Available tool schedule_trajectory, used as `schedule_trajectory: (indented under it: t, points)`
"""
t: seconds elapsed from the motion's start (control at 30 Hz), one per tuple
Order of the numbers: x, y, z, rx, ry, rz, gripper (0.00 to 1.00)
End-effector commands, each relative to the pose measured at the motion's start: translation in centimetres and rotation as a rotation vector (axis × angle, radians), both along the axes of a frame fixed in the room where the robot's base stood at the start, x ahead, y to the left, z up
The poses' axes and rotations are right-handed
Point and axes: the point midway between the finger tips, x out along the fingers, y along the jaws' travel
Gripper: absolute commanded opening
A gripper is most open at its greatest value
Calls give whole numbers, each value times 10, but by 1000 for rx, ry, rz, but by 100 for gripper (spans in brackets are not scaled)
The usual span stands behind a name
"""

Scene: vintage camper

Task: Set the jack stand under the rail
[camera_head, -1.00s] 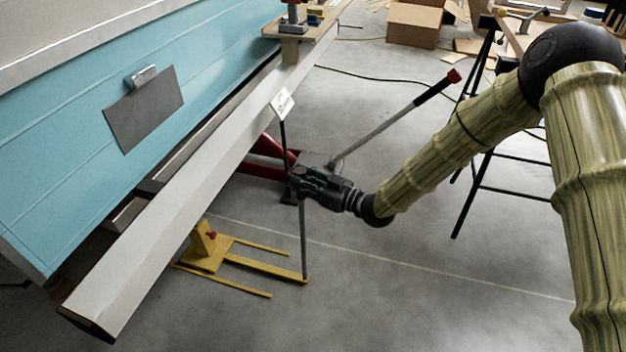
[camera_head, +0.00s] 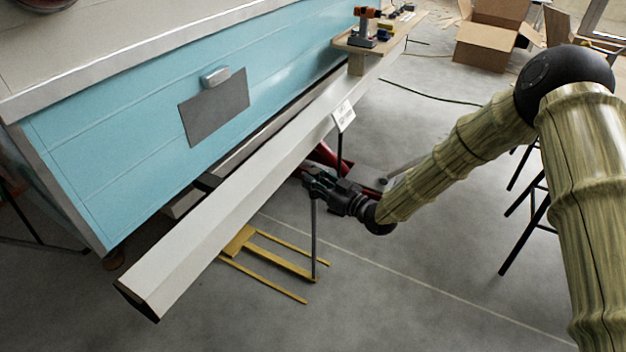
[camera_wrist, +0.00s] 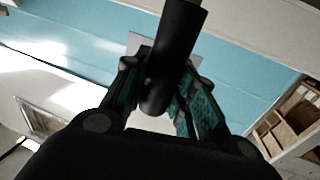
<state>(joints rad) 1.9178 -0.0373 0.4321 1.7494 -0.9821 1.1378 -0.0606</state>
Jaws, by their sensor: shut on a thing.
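The long pale rail (camera_head: 235,190) runs diagonally along the camper's lower side, with a small white sign on it. The yellow jack stand's base (camera_head: 240,240) lies flat on the floor, its prongs reaching out from beneath the rail. Its upright part is hidden behind the rail, so I cannot tell whether it touches. A thin upright grey pole (camera_head: 314,240) rises from the base's outer end. My gripper (camera_head: 318,184) is shut on this pole, outside the rail. In the wrist view the pole's black grip (camera_wrist: 178,45) sits between my teal-padded fingers.
A red floor jack (camera_head: 326,155) is partly hidden behind my gripper. A shelf with tools (camera_head: 358,42) juts from the rail's far end. Black trestle legs (camera_head: 525,220) stand at right. A cardboard box (camera_head: 490,45) is at the back. The floor in front is clear.

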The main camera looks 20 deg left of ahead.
Motion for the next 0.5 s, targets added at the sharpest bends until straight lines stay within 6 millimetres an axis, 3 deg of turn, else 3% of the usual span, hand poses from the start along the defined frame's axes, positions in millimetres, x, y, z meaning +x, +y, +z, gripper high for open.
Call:
schedule_trajectory:
  t: [0.03, 0.07, 0.17, 0.5]
  points:
    - [-2, 2, -1, 0, 1, 4, 0]
    - [-2, 2, 0, 0, 1, 4, 30]
    - [-1, 2, 0, 0, 1, 3, 48]
    - [0, -1, 0, 0, 0, 1, 49]
